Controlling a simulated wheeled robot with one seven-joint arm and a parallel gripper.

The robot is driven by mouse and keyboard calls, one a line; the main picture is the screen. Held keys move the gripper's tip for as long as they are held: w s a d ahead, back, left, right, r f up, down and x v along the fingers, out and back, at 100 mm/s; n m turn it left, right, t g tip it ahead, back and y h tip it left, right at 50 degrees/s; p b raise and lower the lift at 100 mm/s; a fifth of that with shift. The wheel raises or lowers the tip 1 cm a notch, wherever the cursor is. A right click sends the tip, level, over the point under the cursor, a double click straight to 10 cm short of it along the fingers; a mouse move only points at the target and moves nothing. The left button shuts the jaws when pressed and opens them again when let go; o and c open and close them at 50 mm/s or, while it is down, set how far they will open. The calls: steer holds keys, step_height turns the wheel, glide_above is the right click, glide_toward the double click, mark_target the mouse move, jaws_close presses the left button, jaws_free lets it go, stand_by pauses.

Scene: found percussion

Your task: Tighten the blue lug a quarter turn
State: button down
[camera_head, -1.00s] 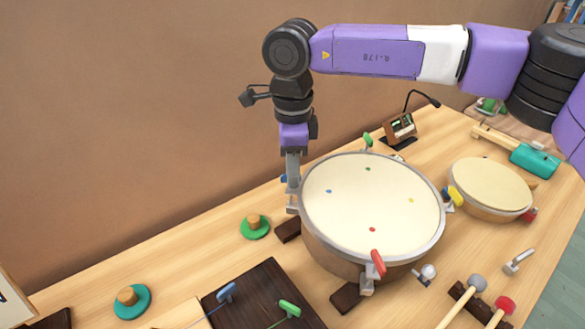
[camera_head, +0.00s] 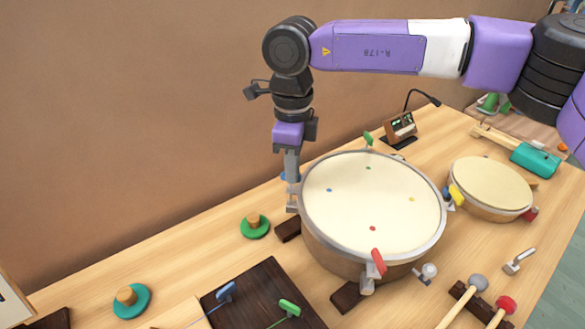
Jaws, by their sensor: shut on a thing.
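A large drum (camera_head: 345,258) with a cream head (camera_head: 385,205) stands on wooden blocks on the table. Its head bears small blue, green, yellow and red dots. The blue lug (camera_head: 283,176) is at the drum's left rim and shows only as a sliver beside my fingers. My gripper (camera_head: 291,180) points down over that lug and is shut on it. The fingers hide most of the lug, so its angle cannot be told. A red lug (camera_head: 377,262) is at the front rim, a green lug (camera_head: 368,139) at the back, and a yellow lug (camera_head: 456,194) at the right.
A smaller drum (camera_head: 490,188) stands to the right. Mallets (camera_head: 465,298) lie at the front right. A dark board (camera_head: 262,290) holds blue and green tools. Green (camera_head: 255,229) and teal (camera_head: 132,302) discs with knobs lie left. A small device (camera_head: 401,128) stands behind.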

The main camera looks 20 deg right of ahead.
steer(key=m+b, duration=0.1)
steer(key=m, duration=0.6)
steer(key=shift+a, duration=0.1)
steer(key=m+b, duration=0.1)
steer(key=m, duration=0.3)
steer(key=shift+a+m, duration=0.1)
steer(key=shift+m, duration=0.2)
steer(key=shift+m+b, duration=0.4)
steer(key=shift+m, duration=1.2)
steer(key=shift+r, duration=0.1)
steer(key=c, duration=1.6)
jaws_free()
step_height(320, 180, up, 8)
steer(key=shift+f, duration=0.15)
